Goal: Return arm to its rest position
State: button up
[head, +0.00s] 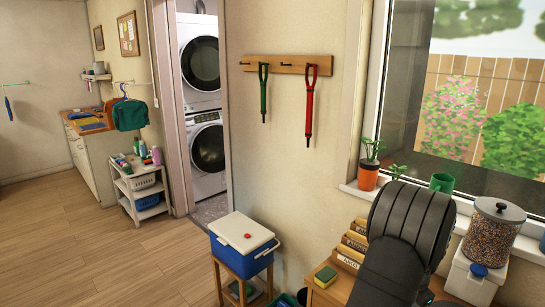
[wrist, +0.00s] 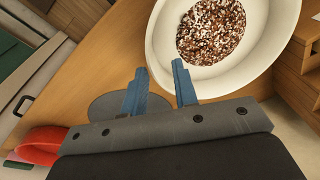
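My gripper (wrist: 159,69) shows in the wrist view with two blue fingers spread apart. The gap between them is empty. Its fingertips are by the near rim of a white bowl (wrist: 160,38) that holds brown and white bits. I cannot tell whether they touch the rim. My black arm (head: 405,235) rises at the lower right of the head view, in front of the window. My gripper is hidden in that view.
A grey disc (wrist: 118,106) and a red object (wrist: 38,143) lie near the fingers. A seed-filled dispenser (head: 494,235), a potted plant (head: 368,177) and a file rack (head: 353,245) stand close to my arm. A cooler (head: 243,240) stands left. The floor (head: 110,265) beyond is clear.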

jog(key=shift+f, duration=0.95)
notch_tip(320, 180, up, 12)
jog(key=s, duration=0.1)
jog(key=f, duration=0.8)
jog(key=w+f, duration=0.1)
jog(key=f, duration=0.3)
jog(key=shift+f, duration=0.1)
notch_tip(320, 180, up, 4)
jog(key=s+d+r, duration=0.4)
jog(key=s+r, duration=0.3)
jog(key=s, duration=0.4)
jog(key=s+a+f+m, duration=0.1)
jog(key=s+f+m, duration=0.3)
jog(key=s, duration=0.9)
jog(key=w+d, duration=1.1)
jog(key=d, duration=0.1)
jog(key=shift+w, duration=0.25)
jog(key=shift+a, duration=0.1)
